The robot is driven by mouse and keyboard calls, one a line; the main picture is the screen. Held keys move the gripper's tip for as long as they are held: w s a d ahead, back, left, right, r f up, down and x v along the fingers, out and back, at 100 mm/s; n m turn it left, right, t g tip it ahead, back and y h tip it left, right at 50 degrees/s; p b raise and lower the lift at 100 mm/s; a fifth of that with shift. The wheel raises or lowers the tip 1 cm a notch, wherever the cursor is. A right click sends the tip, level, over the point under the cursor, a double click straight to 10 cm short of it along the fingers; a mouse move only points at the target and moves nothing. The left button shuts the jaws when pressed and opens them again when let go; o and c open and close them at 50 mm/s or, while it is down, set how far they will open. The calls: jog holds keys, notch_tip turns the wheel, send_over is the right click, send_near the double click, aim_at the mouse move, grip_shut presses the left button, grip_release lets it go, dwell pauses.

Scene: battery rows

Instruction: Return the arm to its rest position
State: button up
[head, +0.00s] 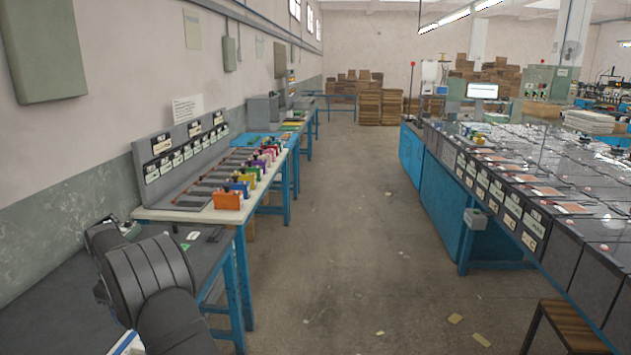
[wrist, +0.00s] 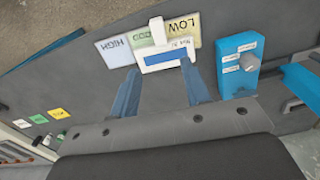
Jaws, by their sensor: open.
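My gripper (wrist: 160,68) shows in the wrist view with its two blue fingers apart and nothing visible held between them. A white-framed device with a blue face (wrist: 166,58) lies just beyond the fingertips; I cannot tell whether they touch it. Behind it are pale cards reading LOW and HIGH (wrist: 115,46), with a greenish card between them. A blue box with a knob and white labels (wrist: 238,65) is right of the fingers. In the head view my dark arm reaches over the grey bench (head: 50,300) at lower left; the fingers are not discernible there.
Small coloured cards (wrist: 57,113) lie left in the wrist view. In the head view, a row of coloured blocks (head: 228,200) stands on the white-topped table, before a grey labelled panel (head: 180,160). A long bench of dark cells (head: 535,190) is right. The floor aisle is open.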

notch_tip(320, 180, down, 12)
jog(key=shift+r, duration=0.1)
notch_tip(320, 180, up, 4)
jog(key=shift+r, duration=0.2)
jog(key=w+d+r, duration=0.4)
jog(key=d+r, duration=0.3)
jog(key=d, duration=0.4)
jog(key=s+f+n, duration=0.1)
jog(key=s+f, duration=0.1)
jog(key=s, duration=2.3)
jog(key=s+a+f, duration=0.4)
jog(key=a, duration=0.1)
jog(key=s+a+f, duration=0.2)
jog(key=a, duration=0.1)
jog(key=shift+s+a+f, duration=0.15)
jog(key=shift+s+a, duration=0.05)
jog(key=shift+s, duration=0.05)
